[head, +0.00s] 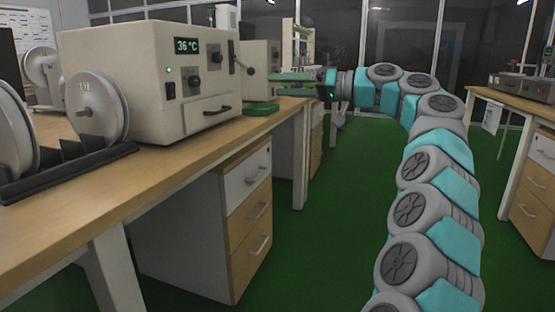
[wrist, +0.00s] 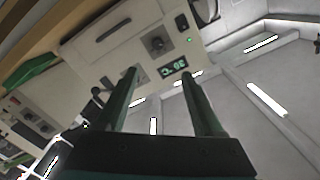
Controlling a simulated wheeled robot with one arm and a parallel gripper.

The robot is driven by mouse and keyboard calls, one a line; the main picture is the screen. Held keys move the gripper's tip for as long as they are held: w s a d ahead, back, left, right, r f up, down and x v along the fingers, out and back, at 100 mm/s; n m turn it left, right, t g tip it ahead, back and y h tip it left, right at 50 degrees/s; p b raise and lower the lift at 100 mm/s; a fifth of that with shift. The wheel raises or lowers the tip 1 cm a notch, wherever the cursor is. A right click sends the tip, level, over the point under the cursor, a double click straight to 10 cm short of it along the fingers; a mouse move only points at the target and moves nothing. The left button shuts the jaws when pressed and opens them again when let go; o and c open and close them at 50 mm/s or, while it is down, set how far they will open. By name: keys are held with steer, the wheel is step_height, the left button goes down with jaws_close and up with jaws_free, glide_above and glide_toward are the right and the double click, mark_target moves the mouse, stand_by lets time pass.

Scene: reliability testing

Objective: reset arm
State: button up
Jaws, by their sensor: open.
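My gripper (head: 275,77) is stretched out to the left at the end of my teal and grey arm in the head view. Its fingers are in front of the right side of the beige oven-like machine (head: 135,85), above the bench's far end. Whether it touches anything is hard to tell there. In the wrist view my gripper (wrist: 160,74) shows two green fingers spread apart with nothing between them. The machine's front (wrist: 125,45), with its knob and lit display, is beyond the fingertips and appears tilted.
A green object (head: 259,108) lies on the wooden bench (head: 180,160) near the machine, below my gripper. White spools (head: 98,105) stand in a black rack at left. Drawers (head: 246,215) are under the bench. Another bench (head: 535,120) stands at right. Green floor lies between.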

steer(key=s+a+f+m+g+h, duration=0.1)
steer(key=s+a+f+g+h, duration=0.1)
steer(key=s+a+f, duration=0.4)
steer(key=s+a+f+m+g+h, duration=0.15)
steer(key=s+f, duration=0.25)
steer(key=s, duration=0.4)
steer(key=s+d+f+g+h, duration=0.2)
steer(key=s+f+h, duration=0.3)
steer(key=s+f, duration=0.7)
steer(key=s+d+f+m+g+h, duration=0.2)
steer(key=s+d+f+m+h, duration=0.45)
steer(key=s+d+f, duration=1.45)
step_height(320, 180, up, 12)
steer(key=s+a+n+h+p, duration=0.1)
steer(key=a+p, duration=0.1)
steer(key=p, duration=1)
steer(key=shift+s+f+n+h, duration=0.2)
steer(key=shift+s+n+h, duration=0.1)
steer(key=shift+h, duration=0.1)
